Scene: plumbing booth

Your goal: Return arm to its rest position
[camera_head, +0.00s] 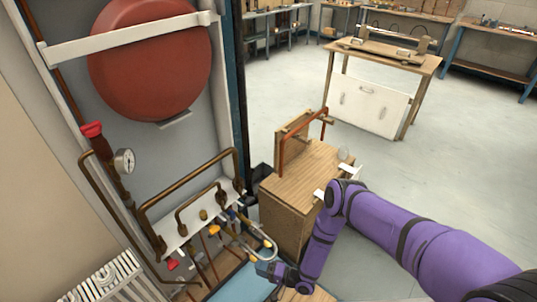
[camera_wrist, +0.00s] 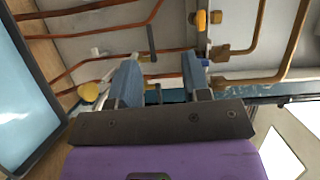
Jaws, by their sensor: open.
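My purple arm (camera_head: 380,217) reaches in from the lower right of the head view and bends down at the elbow. My gripper (camera_head: 263,264) is low at the centre, close to the pipework. In the wrist view, my gripper (camera_wrist: 162,78) has its two blue fingers spread apart, with nothing seen held between them. Copper pipes (camera_wrist: 160,52) run behind the fingers. I cannot tell from these views whether a finger touches a pipe.
A wall panel with a red tank (camera_head: 150,55), a gauge (camera_head: 124,161) and bent copper pipes (camera_head: 190,180) stands at left. A wooden cabinet (camera_head: 290,215) stands beside my arm. A workbench (camera_head: 385,58) is behind. The floor (camera_head: 440,150) at right is clear.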

